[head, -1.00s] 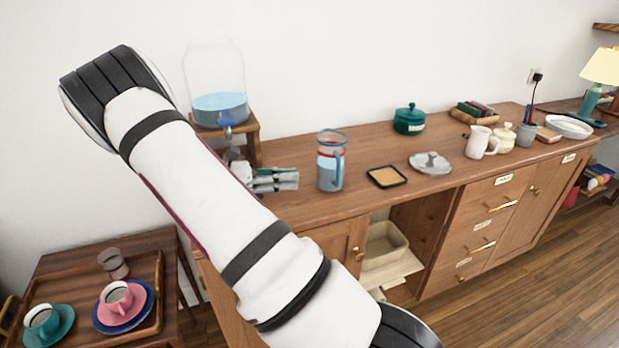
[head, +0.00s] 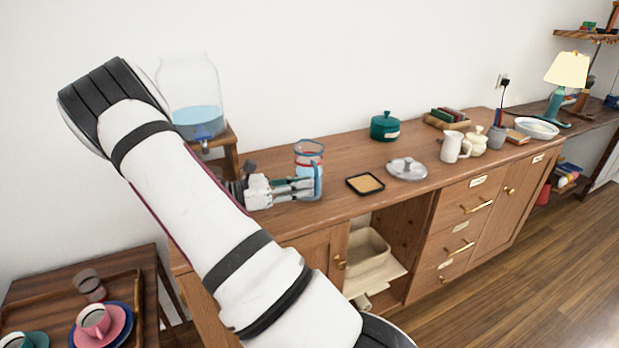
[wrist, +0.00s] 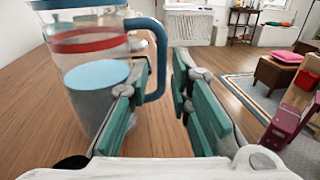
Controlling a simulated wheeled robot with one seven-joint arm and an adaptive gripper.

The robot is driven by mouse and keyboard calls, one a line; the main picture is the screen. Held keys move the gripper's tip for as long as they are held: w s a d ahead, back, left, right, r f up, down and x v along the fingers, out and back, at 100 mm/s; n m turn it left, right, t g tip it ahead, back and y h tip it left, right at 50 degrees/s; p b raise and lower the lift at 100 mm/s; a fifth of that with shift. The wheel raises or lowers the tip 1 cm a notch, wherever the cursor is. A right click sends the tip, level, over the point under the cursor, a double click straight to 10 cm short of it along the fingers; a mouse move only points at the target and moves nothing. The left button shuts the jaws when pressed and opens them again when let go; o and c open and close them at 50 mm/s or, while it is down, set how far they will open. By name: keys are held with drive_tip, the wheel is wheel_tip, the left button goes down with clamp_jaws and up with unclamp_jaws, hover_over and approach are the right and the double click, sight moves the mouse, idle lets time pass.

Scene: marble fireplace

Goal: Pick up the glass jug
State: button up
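The glass jug (head: 308,153) stands upright on the wooden cabinet top. It is clear, with a blue rim, a red band, a blue handle and bluish liquid inside. My gripper (head: 303,188) is at the jug in the head view and covers part of its lower half. In the wrist view the jug (wrist: 92,98) is at the left, and its blue handle (wrist: 159,62) shows in the gap between the fingertips of my gripper (wrist: 161,68). The fingers are apart, with the left one close to the jug body. I cannot tell whether either finger touches it.
A large glass dispenser (head: 193,95) stands on a wooden stand behind my arm. A black-rimmed coaster (head: 365,183) and a grey lid (head: 407,169) lie right of the jug. A green pot (head: 385,126) stands behind them. Cups sit on a tray (head: 60,301) at lower left.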

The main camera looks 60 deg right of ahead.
sight(316, 197)
drive_tip(key=x, duration=0.4)
drive_tip(key=shift+a, duration=0.1)
drive_tip(key=shift+c, duration=0.3)
clamp_jaws()
drive_tip(key=shift+r, duration=0.15)
